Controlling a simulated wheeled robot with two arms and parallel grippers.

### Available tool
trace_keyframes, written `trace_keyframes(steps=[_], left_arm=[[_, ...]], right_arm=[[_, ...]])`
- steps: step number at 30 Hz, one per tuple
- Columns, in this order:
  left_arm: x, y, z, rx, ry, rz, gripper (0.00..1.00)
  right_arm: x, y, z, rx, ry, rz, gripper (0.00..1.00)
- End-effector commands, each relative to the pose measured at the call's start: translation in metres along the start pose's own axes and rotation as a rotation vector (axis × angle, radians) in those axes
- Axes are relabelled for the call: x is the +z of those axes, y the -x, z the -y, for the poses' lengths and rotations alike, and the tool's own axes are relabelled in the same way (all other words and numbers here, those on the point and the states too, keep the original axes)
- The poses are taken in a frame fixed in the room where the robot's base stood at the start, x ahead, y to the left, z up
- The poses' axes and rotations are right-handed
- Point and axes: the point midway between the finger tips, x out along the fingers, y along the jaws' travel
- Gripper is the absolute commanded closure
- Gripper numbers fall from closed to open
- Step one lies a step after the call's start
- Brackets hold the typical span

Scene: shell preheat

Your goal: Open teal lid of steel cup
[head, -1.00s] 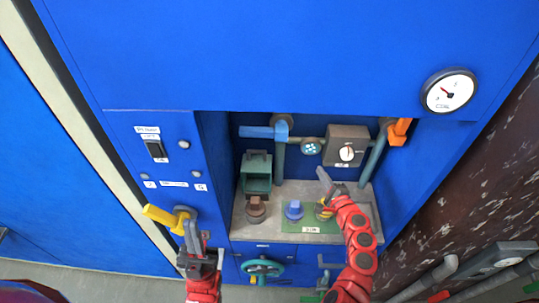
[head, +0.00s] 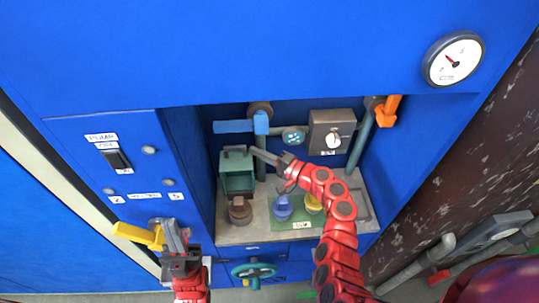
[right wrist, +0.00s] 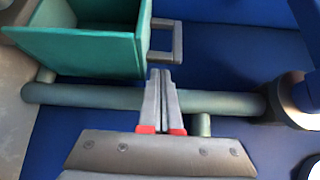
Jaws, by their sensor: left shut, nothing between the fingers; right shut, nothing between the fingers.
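A teal box-shaped piece (head: 238,182) with a dark rim stands at the left of the recessed shelf. In the right wrist view the teal box (right wrist: 80,52) is hollow and has a grey loop handle (right wrist: 178,42) on its right side. A round brownish-grey piece (head: 240,212) sits just below it; I cannot tell whether this is the steel cup. My right gripper (head: 255,152) is shut and empty, its fingertips right of the teal box. In the wrist view the closed tips (right wrist: 160,72) are just below the handle; contact is unclear. My left gripper (head: 173,228) is shut beside a yellow lever.
The yellow lever (head: 135,234) is on the left panel. Blue (head: 283,208) and yellow (head: 312,204) knobs stand on the shelf beneath my right arm. A blue-handled valve (head: 233,127), pipes and a grey gauge box (head: 331,128) line the back. A teal handwheel (head: 254,270) is below.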

Motion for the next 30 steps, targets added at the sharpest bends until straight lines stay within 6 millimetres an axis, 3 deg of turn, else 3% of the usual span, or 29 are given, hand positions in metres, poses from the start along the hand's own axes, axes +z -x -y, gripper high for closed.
trace_keyframes(steps=[7,20,26,30], left_arm=[[-0.001,-0.005,0.000,0.000,0.000,0.000,1.00],[-0.001,-0.004,0.000,0.000,0.000,0.000,1.00],[0.003,0.015,-0.001,0.000,0.000,0.000,1.00],[0.007,0.040,-0.002,0.000,0.000,0.000,1.00]], right_arm=[[0.000,-0.022,0.001,0.000,0.000,0.001,1.00],[-0.001,-0.025,-0.001,0.000,0.000,-0.002,1.00],[0.003,-0.021,-0.004,-0.029,0.034,-0.004,1.00],[0.012,-0.015,-0.007,-0.069,0.083,-0.003,1.00]])
